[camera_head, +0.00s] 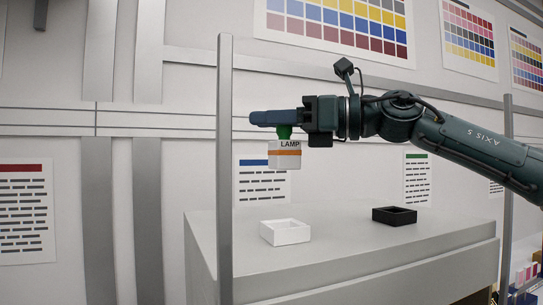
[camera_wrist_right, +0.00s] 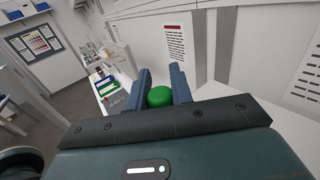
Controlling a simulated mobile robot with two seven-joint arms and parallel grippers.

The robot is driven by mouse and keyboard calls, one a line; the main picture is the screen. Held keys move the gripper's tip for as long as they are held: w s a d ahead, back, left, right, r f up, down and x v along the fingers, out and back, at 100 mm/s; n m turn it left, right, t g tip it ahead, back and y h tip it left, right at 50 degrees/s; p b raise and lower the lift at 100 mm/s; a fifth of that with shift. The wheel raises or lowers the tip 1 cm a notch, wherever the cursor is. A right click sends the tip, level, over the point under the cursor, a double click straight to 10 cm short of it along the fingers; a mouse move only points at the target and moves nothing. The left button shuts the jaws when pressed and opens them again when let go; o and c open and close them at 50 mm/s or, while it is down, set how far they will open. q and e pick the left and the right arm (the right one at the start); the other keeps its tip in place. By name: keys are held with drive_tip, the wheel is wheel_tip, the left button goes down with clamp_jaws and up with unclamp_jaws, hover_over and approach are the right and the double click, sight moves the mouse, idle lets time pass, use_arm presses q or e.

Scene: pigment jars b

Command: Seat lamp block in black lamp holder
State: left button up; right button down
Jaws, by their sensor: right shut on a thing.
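The lamp block (camera_head: 285,155) is a white block with an orange band, the word LAMP and a green knob on top. My right gripper (camera_head: 284,130) is shut on the green knob and holds the block upright in the air above the grey worktop, up and left of the black holder. The green knob also shows between the fingers in the right wrist view (camera_wrist_right: 160,97). The black lamp holder (camera_head: 394,216) is an open square tray on the right of the worktop and looks empty. My left gripper is not in view.
A white open square holder (camera_head: 285,232) stands on the worktop (camera_head: 345,245), below the hanging block and left of the black one. A grey upright post (camera_head: 225,170) rises at the worktop's left front. The surface between the two holders is clear.

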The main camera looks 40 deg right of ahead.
wheel_tip(320, 180, up, 7)
drive_tip(key=s+d, duration=0.5)
drive_tip(key=d, duration=0.7)
drive_tip(key=s+d+f, duration=0.2)
drive_tip(key=d+f, duration=0.6)
drive_tip(key=d, duration=0.3)
drive_tip(key=shift+s+f, duration=0.15)
drive_tip(key=shift+f, duration=0.1)
drive_tip(key=shift+a, duration=0.1)
